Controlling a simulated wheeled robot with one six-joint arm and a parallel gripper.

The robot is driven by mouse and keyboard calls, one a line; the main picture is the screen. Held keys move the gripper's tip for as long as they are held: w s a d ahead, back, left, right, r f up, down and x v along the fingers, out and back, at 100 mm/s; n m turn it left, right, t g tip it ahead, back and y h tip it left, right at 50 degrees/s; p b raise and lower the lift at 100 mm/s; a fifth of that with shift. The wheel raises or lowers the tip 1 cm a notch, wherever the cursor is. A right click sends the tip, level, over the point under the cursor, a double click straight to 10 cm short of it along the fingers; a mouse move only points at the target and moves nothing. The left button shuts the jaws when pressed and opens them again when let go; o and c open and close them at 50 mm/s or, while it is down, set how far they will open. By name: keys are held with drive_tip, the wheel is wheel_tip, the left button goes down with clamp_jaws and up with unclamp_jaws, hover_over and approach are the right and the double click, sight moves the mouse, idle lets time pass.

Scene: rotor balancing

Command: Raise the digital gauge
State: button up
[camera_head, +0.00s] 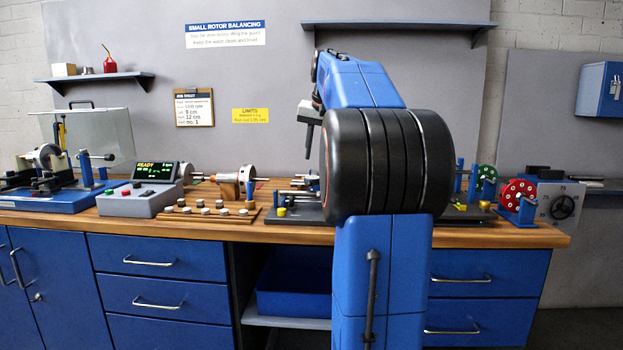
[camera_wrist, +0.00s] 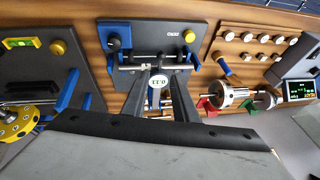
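In the wrist view, a small round white face with dark digits (camera_wrist: 154,97), seemingly the digital gauge's, shows between the two grey fingers of my gripper (camera_wrist: 165,73). The fingertips are apart with a gap between them; I see no clear contact with the gauge. Below them is a dark plate (camera_wrist: 205,32) with blue posts, a silver cross bar (camera_wrist: 142,66), a black knob and a yellow knob. In the head view, my gripper (camera_head: 307,145) points down above the bench, and my arm hides part of it and of the dark plate (camera_head: 300,216).
A console (camera_head: 150,202) reading READY, a silver rotor (camera_head: 240,176) and several small weights (camera_head: 205,211) are to the left. A blue stand (camera_head: 70,198) is at far left. A red disc (camera_head: 517,195) and a dial box (camera_head: 560,204) are at right.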

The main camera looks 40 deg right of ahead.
sight(312, 177)
drive_tip(key=x, duration=0.9)
drive_tip(key=shift+w+f, duration=0.2)
drive_tip(key=shift+f, duration=0.15)
clamp_jaws()
idle(1.0)
